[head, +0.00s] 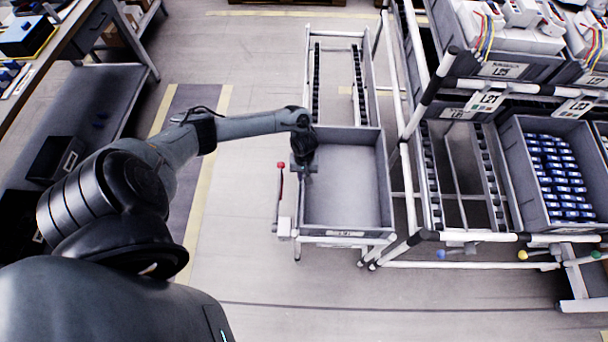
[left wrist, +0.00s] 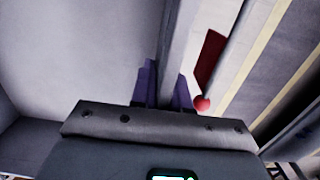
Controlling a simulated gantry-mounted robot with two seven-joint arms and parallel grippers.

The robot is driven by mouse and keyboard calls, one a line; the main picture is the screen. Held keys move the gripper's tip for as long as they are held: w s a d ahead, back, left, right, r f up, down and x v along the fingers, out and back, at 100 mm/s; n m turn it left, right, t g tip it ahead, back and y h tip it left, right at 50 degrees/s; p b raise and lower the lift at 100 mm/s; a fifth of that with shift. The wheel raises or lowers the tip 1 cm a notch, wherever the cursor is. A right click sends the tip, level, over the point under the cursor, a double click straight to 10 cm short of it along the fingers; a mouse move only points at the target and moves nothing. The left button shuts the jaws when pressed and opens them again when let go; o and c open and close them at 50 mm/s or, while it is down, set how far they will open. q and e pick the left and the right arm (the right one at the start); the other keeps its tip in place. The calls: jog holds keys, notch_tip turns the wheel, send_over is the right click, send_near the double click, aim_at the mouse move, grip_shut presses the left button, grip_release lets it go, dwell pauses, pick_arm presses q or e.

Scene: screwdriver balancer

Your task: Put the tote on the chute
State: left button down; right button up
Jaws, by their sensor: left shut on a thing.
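An empty grey tote (head: 386,190) is in the middle of the head view, at the front end of a low roller frame (head: 316,85) whose roller rails run away behind it. Whether the tote rests fully on the rails is hidden. My left gripper (head: 305,172) is at the tote's left rim. In the left wrist view its purple fingers (left wrist: 166,88) stand on either side of the tote wall (left wrist: 180,45), shut on it. An empty roller chute (head: 460,170) is in the rack to the right. My right gripper is not in view.
A red-knobbed lever (head: 280,168) stands just left of the tote and shows in the left wrist view (left wrist: 202,104). A rack upright (head: 408,185) stands close on the right. A crate of blue items (head: 513,170) fills the neighbouring lane. The front floor (head: 330,290) is clear.

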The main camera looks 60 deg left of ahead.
pick_arm(q)
jog(key=shift+w, duration=0.1)
jog(key=c, duration=1.1)
grip_release()
jog(key=r+p, duration=0.1)
jog(key=r, duration=0.2)
jog(key=r+p, duration=0.2)
jog(key=r, duration=0.2)
jog(key=r+p, duration=0.1)
jog(key=r, duration=0.3)
jog(key=shift+w+a+r+p, duration=0.15)
jog(key=shift+a+r+p, duration=0.05)
jog(key=shift+a+p, duration=0.15)
jog(key=w+d+m+t, duration=0.1)
jog(key=d+m+t, duration=0.65)
jog(key=d, duration=1.45)
jog(key=s+d+r+m+g, duration=0.1)
jog(key=s+r+m+g, duration=0.2)
jog(key=s+r, duration=0.9)
jog(key=m, duration=0.3)
jog(key=shift+r+y, duration=0.3)
